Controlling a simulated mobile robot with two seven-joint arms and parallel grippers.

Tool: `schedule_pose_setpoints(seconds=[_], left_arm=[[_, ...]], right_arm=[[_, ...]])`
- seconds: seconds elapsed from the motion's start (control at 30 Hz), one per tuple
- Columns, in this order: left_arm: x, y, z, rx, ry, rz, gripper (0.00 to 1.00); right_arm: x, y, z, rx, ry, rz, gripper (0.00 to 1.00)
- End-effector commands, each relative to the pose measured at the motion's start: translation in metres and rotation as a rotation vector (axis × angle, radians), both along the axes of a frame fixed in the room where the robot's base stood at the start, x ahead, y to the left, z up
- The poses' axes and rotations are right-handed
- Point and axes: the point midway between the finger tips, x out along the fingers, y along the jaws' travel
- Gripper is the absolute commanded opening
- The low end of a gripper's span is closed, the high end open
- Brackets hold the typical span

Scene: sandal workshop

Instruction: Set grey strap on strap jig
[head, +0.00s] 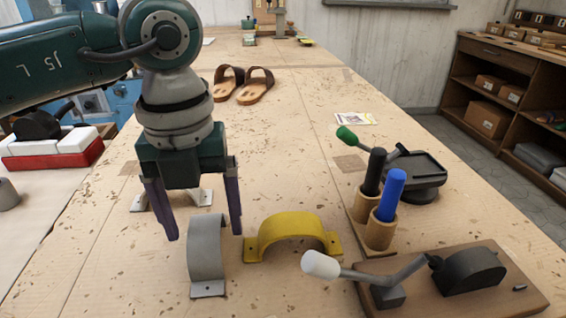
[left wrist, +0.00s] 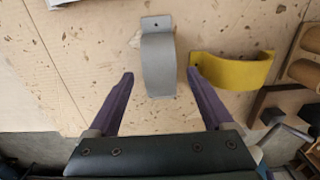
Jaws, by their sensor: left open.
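The grey strap (head: 205,252) is an arched band with flat, holed end tabs, standing on the bench top; it also shows in the left wrist view (left wrist: 158,68). My left gripper (head: 204,236) points down with its purple fingers apart, one on each side of the grey strap. In the left wrist view the fingers (left wrist: 160,75) flank the band with gaps and do not appear to touch it. A yellow strap (head: 292,228) stands just right of it. I cannot tell which fixture is the strap jig. My right gripper is not in view.
A pale part (head: 140,203) is mostly hidden behind my gripper. A wooden board (head: 420,300) with a white-handled lever is at front right. Wooden cups with black and blue handles (head: 380,232) and a black tray fixture (head: 415,172) stand behind. Sandals (head: 255,86) lie farther back.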

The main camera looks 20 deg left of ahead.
Motion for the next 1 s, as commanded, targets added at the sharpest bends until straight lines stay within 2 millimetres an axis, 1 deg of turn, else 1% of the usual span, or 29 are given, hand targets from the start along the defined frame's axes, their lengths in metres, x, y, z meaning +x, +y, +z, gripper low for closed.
schedule_pose_setpoints(seconds=[0.07, 0.17, 0.83, 1.0], left_arm=[[0.0001, -0.0001, 0.0001, 0.0, 0.0, 0.0, 0.85], [0.0001, -0.0001, 0.0003, 0.0, 0.0, 0.0, 0.75], [0.0001, 0.0001, 0.0006, 0.0, 0.0, 0.0, 0.0], [0.0001, 0.0001, 0.0006, 0.0, 0.0, 0.0, 0.0]], right_arm=[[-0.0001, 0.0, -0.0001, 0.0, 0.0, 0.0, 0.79], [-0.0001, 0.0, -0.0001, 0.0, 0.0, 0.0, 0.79], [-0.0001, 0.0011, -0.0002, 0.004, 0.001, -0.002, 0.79], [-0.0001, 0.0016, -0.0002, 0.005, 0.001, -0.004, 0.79]])
